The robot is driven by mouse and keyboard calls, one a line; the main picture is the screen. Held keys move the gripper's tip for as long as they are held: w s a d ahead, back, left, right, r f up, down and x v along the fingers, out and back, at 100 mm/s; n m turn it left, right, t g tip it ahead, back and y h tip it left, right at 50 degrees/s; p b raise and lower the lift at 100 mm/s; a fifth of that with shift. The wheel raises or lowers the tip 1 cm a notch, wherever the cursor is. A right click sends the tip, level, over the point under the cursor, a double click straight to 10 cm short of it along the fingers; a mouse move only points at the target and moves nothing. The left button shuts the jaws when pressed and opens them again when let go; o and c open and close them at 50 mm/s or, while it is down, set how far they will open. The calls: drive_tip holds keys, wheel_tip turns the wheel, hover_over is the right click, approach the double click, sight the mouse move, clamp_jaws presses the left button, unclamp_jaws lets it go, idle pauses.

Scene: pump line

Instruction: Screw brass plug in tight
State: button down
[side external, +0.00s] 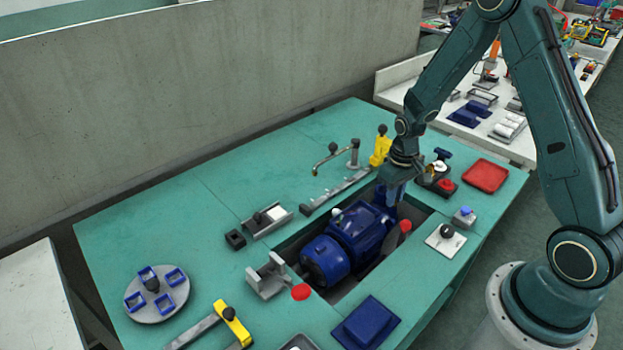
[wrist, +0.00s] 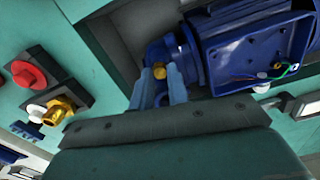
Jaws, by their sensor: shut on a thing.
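The brass plug (wrist: 159,71) shows in the wrist view as a small gold piece between the tips of my gripper (wrist: 161,88). My gripper's two pale blue fingers are shut on it. The plug is at the blue pump housing (wrist: 158,50); how deep it sits in its hole cannot be seen. In the side view, my gripper (side external: 393,196) points down at the right end of the blue pump (side external: 350,233), which lies in a recess in the green bench. The plug is hidden there by my gripper.
A block with a red button (wrist: 28,73) and a larger brass fitting (wrist: 62,112) stands beside my gripper. An open terminal box with wires (wrist: 262,50) is on the pump. A red tray (side external: 485,175) and yellow clamp (side external: 380,150) stand nearby. The bench's back left is clear.

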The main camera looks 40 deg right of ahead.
drive_tip(key=shift+m, duration=2.1)
drive_tip(key=c, duration=1.6)
unclamp_jaws()
drive_tip(key=shift+o, duration=0.2)
drive_tip(key=shift+r, duration=0.1)
drive_tip(key=shift+r, duration=2.15)
